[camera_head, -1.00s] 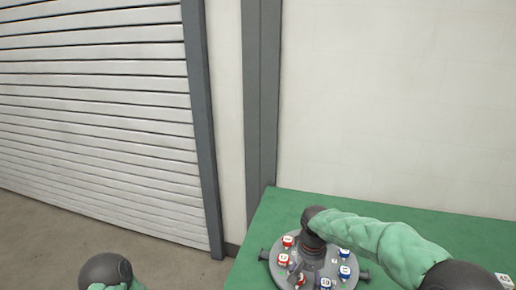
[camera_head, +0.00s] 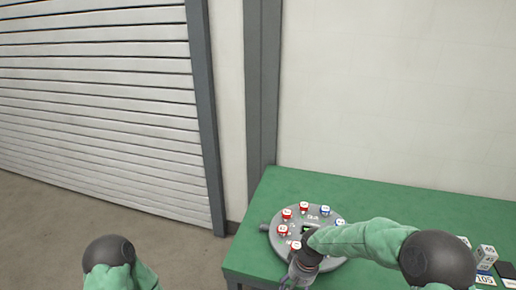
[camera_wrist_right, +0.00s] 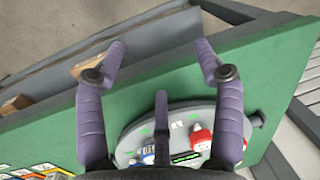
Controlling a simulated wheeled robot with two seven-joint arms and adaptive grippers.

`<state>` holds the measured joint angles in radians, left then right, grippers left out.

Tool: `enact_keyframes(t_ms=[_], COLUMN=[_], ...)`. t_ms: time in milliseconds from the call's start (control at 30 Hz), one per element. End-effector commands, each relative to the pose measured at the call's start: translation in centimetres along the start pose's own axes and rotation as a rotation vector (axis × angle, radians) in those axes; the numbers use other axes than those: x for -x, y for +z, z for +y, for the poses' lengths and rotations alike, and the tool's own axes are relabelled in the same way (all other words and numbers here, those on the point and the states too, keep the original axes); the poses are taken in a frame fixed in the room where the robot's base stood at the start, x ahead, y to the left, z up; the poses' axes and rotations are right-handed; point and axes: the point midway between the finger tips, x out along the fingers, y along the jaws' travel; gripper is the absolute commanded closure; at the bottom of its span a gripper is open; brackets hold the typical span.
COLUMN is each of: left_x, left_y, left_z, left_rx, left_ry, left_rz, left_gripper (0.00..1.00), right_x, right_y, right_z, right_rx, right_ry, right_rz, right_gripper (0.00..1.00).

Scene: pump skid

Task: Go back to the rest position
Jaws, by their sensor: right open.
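My right arm reaches in from the right in the head view, and its gripper (camera_head: 298,275) hangs at the near edge of a round grey fixture (camera_head: 318,222). In the right wrist view my right gripper (camera_wrist_right: 162,55) has its purple fingers spread wide with nothing between their tips. The fixture (camera_wrist_right: 178,118) lies below and behind the fingers, carrying a red-capped part (camera_wrist_right: 201,141). Only the green-sleeved elbow of my left arm shows at the lower left of the head view; its gripper is out of frame.
The fixture stands on a green table (camera_head: 400,195) and bears several red and blue numbered caps. Grey blocks (camera_head: 486,257) and labelled cards lie at the table's right. A shutter door (camera_head: 100,110) and a wall stand behind. Floor is clear at left.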

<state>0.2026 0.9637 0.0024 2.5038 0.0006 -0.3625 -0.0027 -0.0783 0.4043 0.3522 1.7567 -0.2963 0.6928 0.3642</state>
Motion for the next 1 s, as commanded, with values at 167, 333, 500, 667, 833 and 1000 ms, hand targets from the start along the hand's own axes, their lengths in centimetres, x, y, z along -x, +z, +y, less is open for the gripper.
enact_keyframes(t_ms=[167,333,500,667,833,1000], left_x=[-0.1,-0.1,-0.2,-0.2,-0.2,-0.2], left_y=[0.0,0.0,0.0,0.0,0.0,0.0], left_z=[0.0,-0.1,-0.1,-0.1,-0.1,-0.1], left_rx=[0.0,0.0,0.0,0.0,0.0,0.0], left_ry=[0.0,0.0,0.0,0.0,0.0,0.0], left_rz=[0.001,0.0,0.001,0.001,0.0,0.001], left_gripper=[0.6,0.6,0.6,0.6,0.6,0.6], right_x=[-7.1,-14.0,-18.1,-19.6,-20.0,-20.0], right_y=[3.7,9.3,14.9,18.3,19.4,19.4], right_z=[0.0,0.3,1.0,1.7,2.0,2.0], right_rx=[-0.009,-0.053,-0.11,-0.143,-0.152,-0.152], right_ry=[-0.086,-0.171,-0.201,-0.195,-0.189,-0.189], right_rz=[-0.024,-0.018,0.006,0.027,0.037,0.038], right_gripper=[0.31,0.31,0.31,0.31,0.31,0.31])
